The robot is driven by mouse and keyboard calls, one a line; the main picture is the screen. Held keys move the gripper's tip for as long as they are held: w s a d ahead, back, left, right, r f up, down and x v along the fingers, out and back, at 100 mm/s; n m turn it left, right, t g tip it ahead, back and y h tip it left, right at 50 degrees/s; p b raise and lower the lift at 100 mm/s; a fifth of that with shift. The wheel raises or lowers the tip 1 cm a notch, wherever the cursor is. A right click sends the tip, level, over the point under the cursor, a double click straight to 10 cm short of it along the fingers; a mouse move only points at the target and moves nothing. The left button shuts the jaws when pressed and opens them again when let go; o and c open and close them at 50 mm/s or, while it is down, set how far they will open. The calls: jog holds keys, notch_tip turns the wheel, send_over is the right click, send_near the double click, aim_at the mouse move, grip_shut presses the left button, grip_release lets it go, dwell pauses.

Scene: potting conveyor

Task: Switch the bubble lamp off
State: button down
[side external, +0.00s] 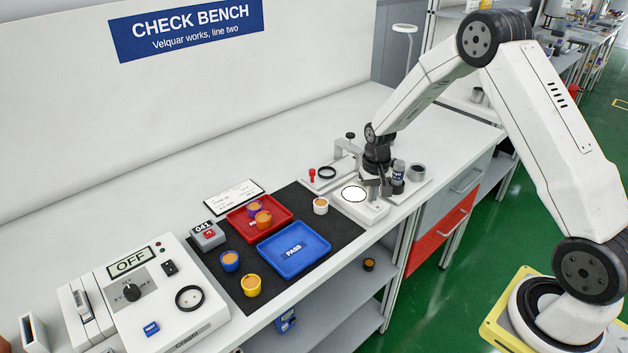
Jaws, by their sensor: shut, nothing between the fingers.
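A low white box (367,213) with a bright white round window in a dark ring stands at the right end of the black mat; it looks like the bubble lamp. The window looks lit, but I cannot be sure. My gripper (377,191) is shut and empty, pointing down at the back right part of this box, just right of the round window. I cannot tell whether its tips touch the box. No lamp switch is clearly visible; the gripper may hide it.
A clamp fixture (345,150) is behind.

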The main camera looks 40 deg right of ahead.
aim_at(371, 204)
jog(key=shift+f, duration=0.35)
dwell(0.3)
jog(key=shift+r, duration=3.45)
jog(key=shift+r, duration=0.1)
jog(key=shift+s+a+r, duration=0.1)
jog(key=shift+s+a, duration=0.05)
jog(key=shift+a, duration=0.1)
jog(key=s+a+r+n+t, duration=0.1)
jog(key=s+a+r+n, duration=0.1)
jog(key=s+a, duration=0.4)
jog(key=s+a+r+n+t, duration=0.1)
jog(key=s+a+n, duration=0.3)
jog(key=s, duration=0.7)
jog(key=shift+a+r+t, duration=0.3)
jog(key=shift+a+r, duration=0.6)
jog(key=shift+a, duration=0.35)
